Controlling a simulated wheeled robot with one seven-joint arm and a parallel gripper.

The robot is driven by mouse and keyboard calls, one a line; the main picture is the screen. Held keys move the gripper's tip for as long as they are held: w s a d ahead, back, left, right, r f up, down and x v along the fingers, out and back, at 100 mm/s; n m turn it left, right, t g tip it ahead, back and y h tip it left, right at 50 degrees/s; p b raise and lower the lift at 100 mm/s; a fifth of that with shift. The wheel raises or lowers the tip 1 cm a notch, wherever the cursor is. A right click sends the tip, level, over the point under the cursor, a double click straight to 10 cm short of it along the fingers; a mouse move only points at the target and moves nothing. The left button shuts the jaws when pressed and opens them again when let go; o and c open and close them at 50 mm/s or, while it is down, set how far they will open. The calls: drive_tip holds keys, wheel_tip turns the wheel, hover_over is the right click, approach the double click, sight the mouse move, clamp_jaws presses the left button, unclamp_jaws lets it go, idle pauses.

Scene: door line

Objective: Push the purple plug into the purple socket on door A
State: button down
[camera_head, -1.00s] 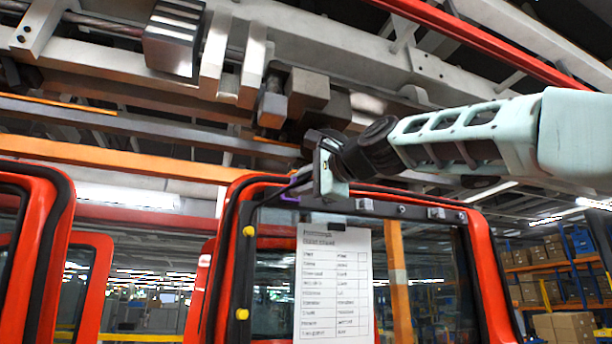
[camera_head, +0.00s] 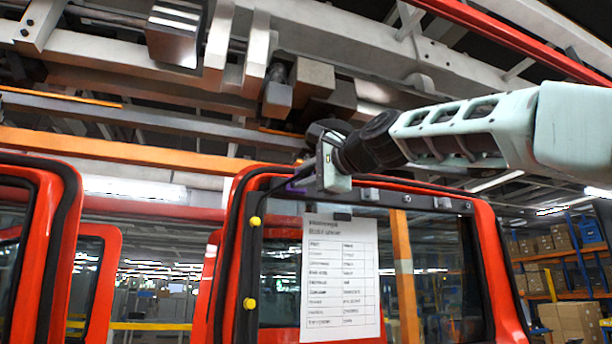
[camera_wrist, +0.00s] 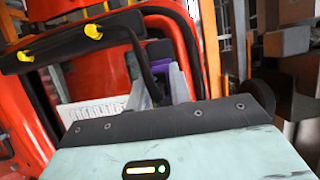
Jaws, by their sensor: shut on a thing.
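Door A appears to be the red-framed door (camera_head: 490,270) in the middle of the head view, with a black inner frame. My gripper (camera_head: 318,174) is at the upper left of this door, in front of its dark top bar. A small purple piece (camera_head: 296,186), which looks like the purple plug, shows at its left side. In the wrist view purple (camera_wrist: 180,82) shows just beyond my gripper's body, beside a black cable. I cannot make out the purple socket or whether plug and socket touch.
A printed sheet (camera_head: 340,275) hangs on the door below my gripper. Yellow knobs (camera_head: 249,303) sit on the door's left inner edge. Another red door (camera_head: 62,215) stands at the left. Overhead beams (camera_head: 130,150) run close above. Shelves with boxes (camera_head: 570,318) stand at the right.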

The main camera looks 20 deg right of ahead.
drive_tip(key=shift+w, duration=1.2)
idle(0.3)
idle(0.3)
drive_tip(key=c, duration=1.2)
unclamp_jaws()
drive_tip(key=b+v, duration=1.3)
drive_tip(key=v, duration=2.1)
drive_tip(key=shift+s+b, duration=0.15)
drive_tip(key=shift+b, duration=0.2)
